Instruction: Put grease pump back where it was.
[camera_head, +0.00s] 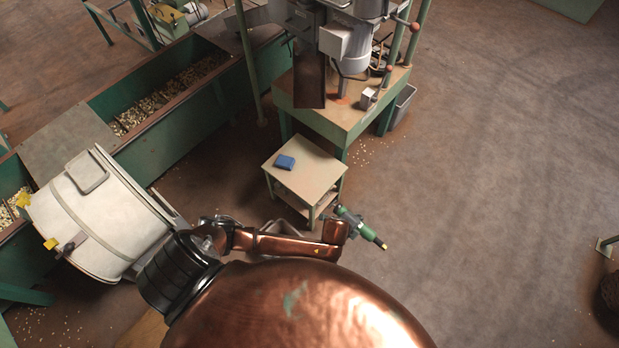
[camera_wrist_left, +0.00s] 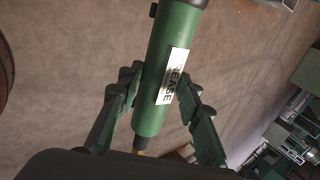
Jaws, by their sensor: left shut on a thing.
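The green grease pump (camera_wrist_left: 178,60) has a white label reading "GREASE" and is held between the fingers of my left gripper (camera_wrist_left: 158,95) in the left wrist view. In the head view the grease pump (camera_head: 375,236) also shows, tilted, with a yellow tip at its lower right end. There my left gripper (camera_head: 352,222) is shut on it, in front of and to the right of a small two-level table (camera_head: 322,180). The pump is above the floor, apart from the table. My right gripper is not in view.
A blue block (camera_head: 285,162) lies on the small table, whose top is otherwise clear. Behind it stands a green machine bench (camera_head: 340,122). A white drum (camera_head: 105,220) and a green hopper trough (camera_head: 185,85) with nuts are on the left. The floor (camera_head: 490,170) at right is open.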

